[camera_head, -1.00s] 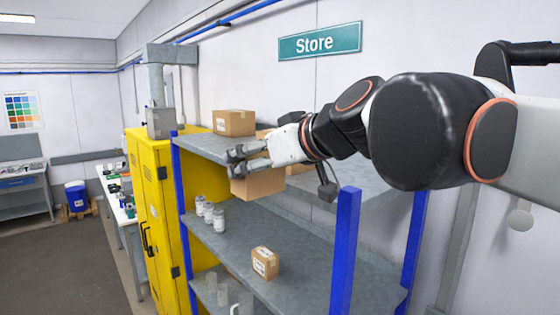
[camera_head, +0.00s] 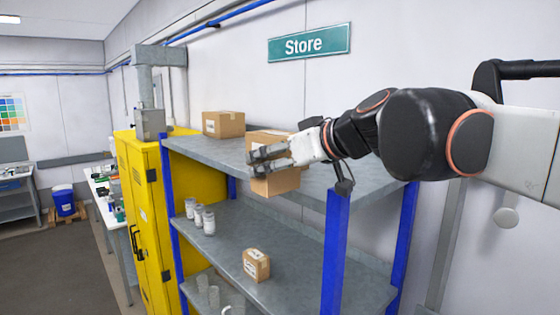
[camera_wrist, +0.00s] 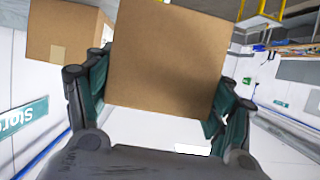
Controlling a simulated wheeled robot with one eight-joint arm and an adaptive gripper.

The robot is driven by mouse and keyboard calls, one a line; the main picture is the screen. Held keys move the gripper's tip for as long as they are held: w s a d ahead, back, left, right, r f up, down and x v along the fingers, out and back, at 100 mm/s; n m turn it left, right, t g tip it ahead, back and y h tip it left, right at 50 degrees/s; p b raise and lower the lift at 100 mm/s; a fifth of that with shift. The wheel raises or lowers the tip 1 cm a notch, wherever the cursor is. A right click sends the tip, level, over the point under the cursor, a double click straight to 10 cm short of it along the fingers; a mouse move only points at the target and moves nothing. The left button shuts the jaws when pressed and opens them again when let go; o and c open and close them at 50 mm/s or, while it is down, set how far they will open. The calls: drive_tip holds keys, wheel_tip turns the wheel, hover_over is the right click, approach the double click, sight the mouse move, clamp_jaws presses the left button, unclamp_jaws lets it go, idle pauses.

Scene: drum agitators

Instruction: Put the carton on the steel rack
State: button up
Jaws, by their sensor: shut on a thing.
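My gripper (camera_head: 258,160) is shut on a brown carton (camera_head: 280,184) at the top shelf of the steel rack (camera_head: 205,150). The rack has grey shelves and blue posts. The carton covers part of the shelf's front edge; I cannot tell whether it touches the shelf. In the wrist view the held carton (camera_wrist: 165,60) sits between the two fingers of my gripper (camera_wrist: 160,95), roughly upright in the picture. The fingers and my wrist hide part of it in the head view.
A carton (camera_head: 223,124) stands at the top shelf's left end. The middle shelf holds white jars (camera_head: 208,222) and a small box (camera_head: 256,265). A yellow cabinet (camera_head: 150,200) stands left. The top shelf's right part looks clear.

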drive_tip(key=shift+w+d+f, duration=0.15)
drive_tip(key=shift+w+d, duration=0.55)
drive_tip(key=shift+w+d+f, duration=0.15)
drive_tip(key=shift+w+d, duration=0.5)
drive_tip(key=shift+w+d+f+b, duration=0.1)
drive_tip(key=shift+w+d+b, duration=0.25)
drive_tip(key=shift+w+d, duration=3.6)
drive_tip(key=shift+a+f+b, duration=0.1)
drive_tip(key=shift+f+b, duration=0.2)
drive_tip(key=shift+f, duration=0.15)
drive_tip(key=o, duration=1.3)
drive_tip(key=shift+c, duration=0.2)
